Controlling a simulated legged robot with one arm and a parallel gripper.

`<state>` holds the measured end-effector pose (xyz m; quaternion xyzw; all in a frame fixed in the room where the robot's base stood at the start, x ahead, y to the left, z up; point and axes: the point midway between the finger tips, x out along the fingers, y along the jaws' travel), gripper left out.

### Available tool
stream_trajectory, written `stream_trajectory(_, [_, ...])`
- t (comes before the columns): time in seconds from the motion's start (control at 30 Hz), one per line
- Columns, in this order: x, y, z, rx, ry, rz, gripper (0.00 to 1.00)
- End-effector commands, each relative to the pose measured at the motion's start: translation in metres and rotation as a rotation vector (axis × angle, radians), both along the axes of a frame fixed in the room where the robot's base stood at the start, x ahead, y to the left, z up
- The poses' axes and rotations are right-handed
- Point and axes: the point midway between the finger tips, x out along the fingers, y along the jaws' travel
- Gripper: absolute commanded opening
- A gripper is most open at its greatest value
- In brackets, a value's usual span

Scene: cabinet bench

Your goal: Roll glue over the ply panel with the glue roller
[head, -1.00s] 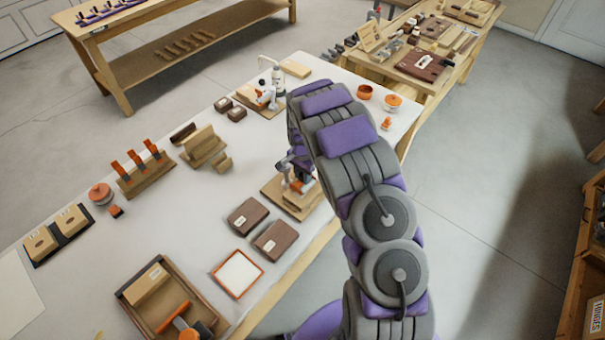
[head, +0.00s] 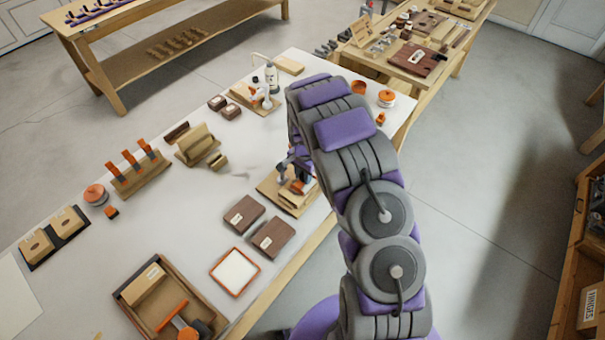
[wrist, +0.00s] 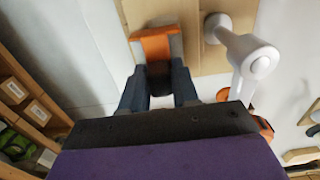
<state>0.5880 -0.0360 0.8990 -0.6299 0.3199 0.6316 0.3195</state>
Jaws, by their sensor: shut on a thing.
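My gripper (wrist: 159,88) is shut on the glue roller (wrist: 156,45), whose orange part shows beyond the fingertips, over the panel's left edge. I cannot tell whether the roller touches the panel. In the head view my gripper (head: 299,175) is low over the board, mostly hidden.
A grey-white clamp-like piece (wrist: 255,58) stands close right of my gripper. A white tray with an orange rim (head: 213,271) and two dark brown blocks (head: 272,237) lie left of the board. An open wooden box (head: 206,304) is at the front. Bare table lies behind the board.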

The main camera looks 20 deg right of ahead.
Motion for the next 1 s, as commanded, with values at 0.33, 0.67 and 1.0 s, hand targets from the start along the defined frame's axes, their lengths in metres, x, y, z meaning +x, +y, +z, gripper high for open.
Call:
stream_trajectory(0.33, [0.012, 0.008, -0.001, 0.000, -0.004, 0.000, 0.06])
stream_trajectory(0.67, [0.019, 0.014, -0.002, 0.000, 0.003, -0.001, 0.06])
stream_trajectory(1.0, [0.016, 0.012, -0.002, 0.000, 0.001, -0.002, 0.06])
